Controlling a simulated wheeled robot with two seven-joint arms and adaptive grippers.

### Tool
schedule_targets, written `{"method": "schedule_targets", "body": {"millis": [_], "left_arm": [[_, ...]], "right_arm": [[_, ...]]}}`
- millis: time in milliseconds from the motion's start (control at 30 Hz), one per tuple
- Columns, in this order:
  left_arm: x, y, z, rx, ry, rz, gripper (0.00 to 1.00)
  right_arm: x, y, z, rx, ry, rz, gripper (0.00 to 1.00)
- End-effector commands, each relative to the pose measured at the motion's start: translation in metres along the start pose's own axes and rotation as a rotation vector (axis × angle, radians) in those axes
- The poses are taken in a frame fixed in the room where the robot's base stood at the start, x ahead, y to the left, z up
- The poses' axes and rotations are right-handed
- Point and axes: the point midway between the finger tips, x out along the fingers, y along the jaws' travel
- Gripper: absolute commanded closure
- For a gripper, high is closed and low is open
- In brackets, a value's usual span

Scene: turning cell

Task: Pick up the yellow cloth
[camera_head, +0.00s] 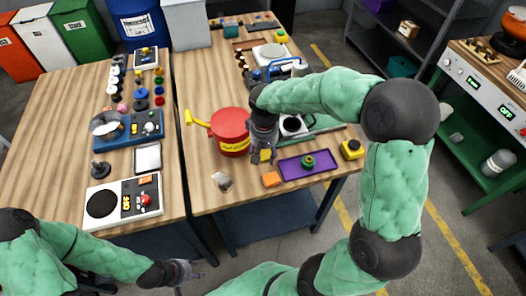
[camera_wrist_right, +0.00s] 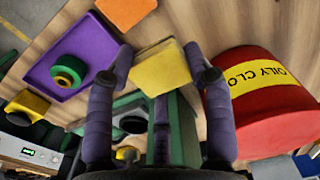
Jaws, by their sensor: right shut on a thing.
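The yellow cloth (camera_wrist_right: 160,68) is a small, flat, folded-looking square between the fingers of my right gripper (camera_wrist_right: 161,58) in the wrist view. In the head view the cloth (camera_head: 265,156) shows just below my right gripper (camera_head: 264,146), which points down over the table's front part, right of the red can. The gripper is shut on the cloth. Whether the cloth touches the table is hard to tell. My left gripper (camera_head: 186,271) is low in front of the tables, away from the cloth; its fingers are too small to read.
The red oily-cloth can (camera_head: 230,139) with a yellow handle stands close beside my right gripper. An orange block (camera_head: 271,179) and a purple tray (camera_head: 290,169) with a green round part (camera_head: 308,162) lie nearby. A grey lump (camera_head: 222,181) sits near the front edge.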

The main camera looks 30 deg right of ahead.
Motion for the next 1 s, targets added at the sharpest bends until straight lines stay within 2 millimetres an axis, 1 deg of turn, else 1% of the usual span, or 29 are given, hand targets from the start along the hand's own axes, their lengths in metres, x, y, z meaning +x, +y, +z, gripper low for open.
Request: {"method": "schedule_targets", "body": {"millis": [33, 100, 300, 400, 500, 700, 1000], "left_arm": [[-0.007, 0.002, 0.0, 0.0, 0.0, 0.0, 0.6], [-0.011, 0.004, 0.0, 0.0, 0.0, 0.0, 0.6], [-0.018, 0.006, 0.001, 0.0, 0.0, 0.0, 0.6], [-0.021, 0.007, 0.001, 0.0, 0.0, 0.0, 0.6], [-0.023, 0.008, 0.001, 0.0, 0.0, 0.0, 0.6], [-0.025, 0.009, 0.001, 0.0, 0.0, 0.0, 0.6], [-0.025, 0.009, 0.001, 0.0, 0.0, 0.0, 0.6]], "right_arm": [[-0.017, -0.002, 0.009, -0.002, 0.005, -0.001, 0.75], [-0.032, -0.004, 0.022, -0.002, 0.005, -0.001, 0.75], [-0.048, -0.012, 0.065, -0.003, 0.003, 0.0, 0.75], [-0.055, -0.015, 0.082, -0.002, 0.002, 0.0, 0.75], [-0.06, -0.018, 0.094, -0.001, 0.001, 0.0, 0.75], [-0.064, -0.02, 0.107, -0.001, 0.0, 0.0, 0.75], [-0.065, -0.02, 0.109, 0.0, 0.0, 0.0, 0.75]]}}
